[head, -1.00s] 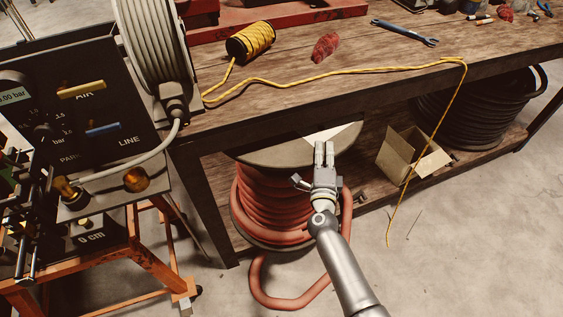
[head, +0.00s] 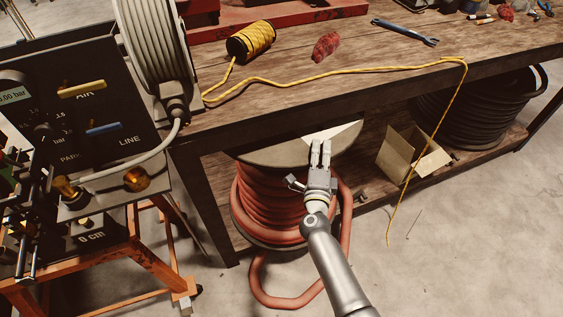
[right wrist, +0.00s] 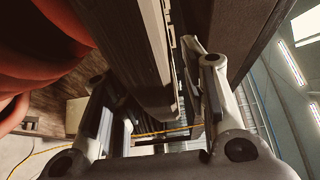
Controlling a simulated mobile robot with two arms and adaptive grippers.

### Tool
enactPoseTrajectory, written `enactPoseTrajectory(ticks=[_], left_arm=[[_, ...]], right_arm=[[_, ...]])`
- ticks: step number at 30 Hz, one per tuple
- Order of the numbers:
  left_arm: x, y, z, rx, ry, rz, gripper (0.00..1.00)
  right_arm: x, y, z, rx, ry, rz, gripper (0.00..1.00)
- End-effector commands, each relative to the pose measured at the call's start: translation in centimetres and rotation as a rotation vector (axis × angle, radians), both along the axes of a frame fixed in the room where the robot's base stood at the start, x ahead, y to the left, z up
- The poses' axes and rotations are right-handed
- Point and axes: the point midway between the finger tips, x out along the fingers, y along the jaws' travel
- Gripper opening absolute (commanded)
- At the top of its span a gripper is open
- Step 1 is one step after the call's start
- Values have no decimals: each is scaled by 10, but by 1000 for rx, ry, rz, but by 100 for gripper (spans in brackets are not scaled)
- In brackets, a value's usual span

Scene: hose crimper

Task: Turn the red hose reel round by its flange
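The red hose reel stands on the lower shelf under the bench, red hose (head: 268,205) wound below its round pale upper flange (head: 262,151). The front of the flange shows; its back is hidden under the bench top. My right gripper (head: 319,150) is over the right part of the flange in the head view. In the right wrist view, the flange edge (right wrist: 148,60) lies between the two spread fingers of the right gripper (right wrist: 155,110), with red hose (right wrist: 35,45) to the left. I see space beside the flange; firm contact is not visible. My left gripper is out of view.
The bench top (head: 290,98) overhangs the reel. A bench leg (head: 208,205) stands left of it. A loose hose loop (head: 290,302) lies on the floor. An open cardboard box (head: 398,158) and hanging yellow cord (head: 425,145) are to the right. Floor is clear at lower right.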

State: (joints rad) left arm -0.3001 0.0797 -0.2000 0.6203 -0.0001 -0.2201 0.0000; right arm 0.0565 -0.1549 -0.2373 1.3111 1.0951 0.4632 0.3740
Motion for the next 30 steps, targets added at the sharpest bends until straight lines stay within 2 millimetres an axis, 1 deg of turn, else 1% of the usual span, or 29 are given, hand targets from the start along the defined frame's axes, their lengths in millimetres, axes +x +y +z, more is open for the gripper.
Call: enactPoseTrajectory(ticks=[8,11,30], left_arm=[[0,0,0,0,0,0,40],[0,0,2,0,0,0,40],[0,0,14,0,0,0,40]], right_arm=[[0,-1,1,0,-2,-2,43],[-3,-2,1,0,-1,-2,43],[-38,-19,1,-1,-2,-3,43]])
